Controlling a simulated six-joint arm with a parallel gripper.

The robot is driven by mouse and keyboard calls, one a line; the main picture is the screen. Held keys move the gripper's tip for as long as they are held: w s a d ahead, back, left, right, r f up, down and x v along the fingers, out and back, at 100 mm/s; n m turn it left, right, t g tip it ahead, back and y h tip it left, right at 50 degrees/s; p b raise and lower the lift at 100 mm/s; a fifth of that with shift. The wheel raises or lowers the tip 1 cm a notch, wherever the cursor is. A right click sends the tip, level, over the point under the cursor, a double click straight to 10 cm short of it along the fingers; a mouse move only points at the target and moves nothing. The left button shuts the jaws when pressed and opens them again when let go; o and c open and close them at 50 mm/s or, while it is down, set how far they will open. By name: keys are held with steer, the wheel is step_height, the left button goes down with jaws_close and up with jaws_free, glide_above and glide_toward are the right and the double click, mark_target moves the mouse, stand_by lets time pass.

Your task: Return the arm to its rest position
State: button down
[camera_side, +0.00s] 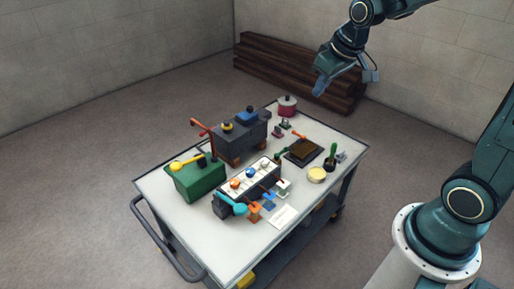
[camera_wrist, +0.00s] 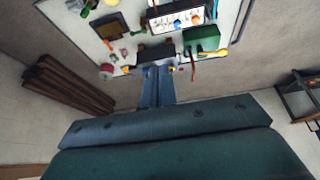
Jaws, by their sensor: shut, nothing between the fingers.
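My gripper (camera_side: 319,88) is raised in the air above and behind the far right corner of the cart, in front of the stacked dark beams. It is shut and empty, and it touches nothing. In the wrist view its two blue fingers (camera_wrist: 158,72) are together and point toward the cart top. My arm reaches in from the upper right in the side view, well clear of the cart.
A wheeled cart (camera_side: 160,225) carries a green box (camera_side: 200,182), a dark grey block (camera_side: 240,140), a pink pot (camera_side: 287,108), a dark brown tray (camera_side: 290,157) and several small parts. Dark beams (camera_side: 290,68) lie along the wall. Open floor surrounds the cart.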

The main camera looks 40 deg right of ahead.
steer(key=s+a+r, duration=0.2)
steer(key=s+a, duration=0.1)
steer(key=s, duration=0.6)
steer(key=s+a+r+t, duration=0.1)
steer(key=s+a+r, duration=0.2)
steer(key=s, duration=0.6)
steer(key=shift+s+a+r, duration=0.25)
steer(key=shift+s+r, duration=0.1)
steer(key=shift+s, duration=0.05)
